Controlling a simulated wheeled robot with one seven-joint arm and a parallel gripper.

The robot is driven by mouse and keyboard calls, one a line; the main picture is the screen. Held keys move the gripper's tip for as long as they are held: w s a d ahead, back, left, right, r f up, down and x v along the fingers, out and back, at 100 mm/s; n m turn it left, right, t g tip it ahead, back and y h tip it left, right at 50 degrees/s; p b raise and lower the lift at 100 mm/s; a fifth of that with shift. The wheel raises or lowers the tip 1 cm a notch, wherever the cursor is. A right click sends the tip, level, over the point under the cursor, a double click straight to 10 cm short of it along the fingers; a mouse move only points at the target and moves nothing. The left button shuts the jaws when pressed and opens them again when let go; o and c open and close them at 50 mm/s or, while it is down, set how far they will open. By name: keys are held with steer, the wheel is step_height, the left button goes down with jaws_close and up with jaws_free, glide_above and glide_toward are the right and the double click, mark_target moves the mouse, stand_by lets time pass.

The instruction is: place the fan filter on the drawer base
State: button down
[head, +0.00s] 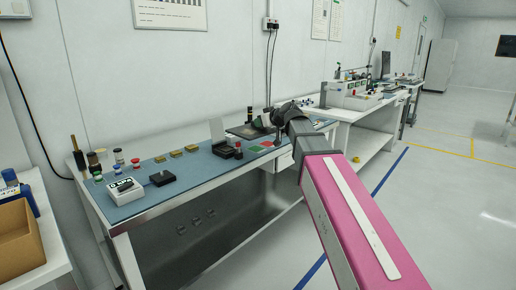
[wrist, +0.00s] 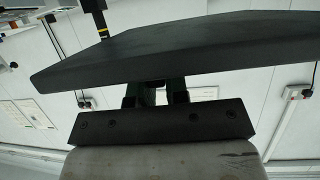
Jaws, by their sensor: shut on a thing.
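My gripper (wrist: 156,94) is shut on a broad, flat dark slab, which I take to be the fan filter (wrist: 170,46). The slab spans most of the wrist view, just beyond the fingers, and hides much of what lies behind it. In the head view my gripper is partly hidden by my wrist, over the far part of the blue-topped bench. A flat dark panel (head: 243,131) shows there beside it, seemingly the same slab. I cannot tell which thing is the drawer base; a black open box (head: 224,150) sits on the bench just in front of the panel.
A cardboard box (head: 18,238) stands at left. The floor at right is clear.

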steer(key=shift+s+a+r+n+g+y, duration=0.15)
steer(key=shift+a+n+g+y, duration=0.1)
steer(key=shift+a, duration=0.25)
steer(key=shift+s+a+r+n+g+y, duration=0.15)
steer(key=shift+a+n, duration=0.1)
steer(key=shift+a, duration=0.25)
steer(key=w+d+f, duration=0.1)
steer(key=w+f, duration=0.1)
steer(key=w, duration=0.1)
steer(key=w+d+f, duration=0.2)
steer(key=w, duration=0.2)
steer(key=w+d+f, duration=0.1)
steer(key=w+f, duration=0.1)
steer(key=w, duration=0.1)
steer(key=shift+w+d+f, duration=0.15)
steer(key=shift+w+f, duration=0.1)
steer(key=shift+f, duration=2.15)
steer(key=c, duration=1.1)
jaws_free()
steer(key=shift+f, duration=0.1)
